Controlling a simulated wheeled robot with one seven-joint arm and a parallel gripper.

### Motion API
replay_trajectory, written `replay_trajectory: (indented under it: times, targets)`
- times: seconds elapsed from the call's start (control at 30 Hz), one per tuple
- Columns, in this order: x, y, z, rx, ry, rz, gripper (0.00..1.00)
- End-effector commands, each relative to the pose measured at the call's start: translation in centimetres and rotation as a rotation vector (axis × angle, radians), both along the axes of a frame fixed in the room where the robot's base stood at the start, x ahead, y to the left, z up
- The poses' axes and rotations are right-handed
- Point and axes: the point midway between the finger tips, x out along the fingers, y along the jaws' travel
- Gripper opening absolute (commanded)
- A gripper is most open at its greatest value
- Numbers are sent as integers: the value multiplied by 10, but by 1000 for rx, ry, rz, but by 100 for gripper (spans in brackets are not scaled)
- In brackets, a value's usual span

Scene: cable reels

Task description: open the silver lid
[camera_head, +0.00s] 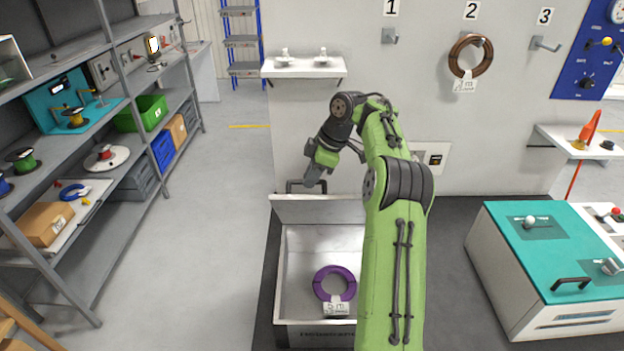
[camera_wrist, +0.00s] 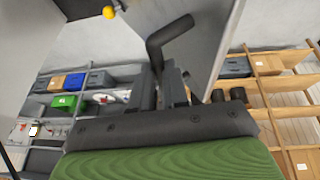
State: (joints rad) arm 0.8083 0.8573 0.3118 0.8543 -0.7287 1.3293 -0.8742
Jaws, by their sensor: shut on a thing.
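The silver lid (camera_head: 318,210) stands raised, roughly upright, along the back edge of a silver box (camera_head: 283,270). Its dark bar handle (camera_head: 292,186) shows above the lid's top edge. My gripper (camera_head: 312,180) is at that handle, with my arm reaching over the box from the right. In the wrist view, my gripper (camera_wrist: 168,85) is shut on the bent dark handle (camera_wrist: 170,36), and the lid (camera_wrist: 198,40) is a grey plate behind it. The box is open, and a purple cable ring (camera_head: 318,284) with a white tag lies inside. My arm hides the box's right side.
Shelves with reels and bins, among them a green bin (camera_head: 142,113), stand at the left. A teal-topped cabinet (camera_head: 500,240) is at the right. A wall with numbered hooks and a small white shelf (camera_head: 303,68) is behind. The floor left of the box is clear.

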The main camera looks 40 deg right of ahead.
Motion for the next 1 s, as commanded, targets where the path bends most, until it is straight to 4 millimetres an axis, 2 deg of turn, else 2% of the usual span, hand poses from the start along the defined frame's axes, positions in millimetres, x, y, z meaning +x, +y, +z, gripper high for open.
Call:
replay_trajectory:
  times: [0.03,0.27,0.3,0.47,1.0]
  targets:
    - [-1,-3,-8,6,14,-11,0]
    - [-1,-3,-8,7,16,-10,0]
    - [-2,-3,-8,7,16,-10,16]
    - [-1,-2,-7,6,13,-7,40]
    - [0,-1,-4,4,6,-2,40]
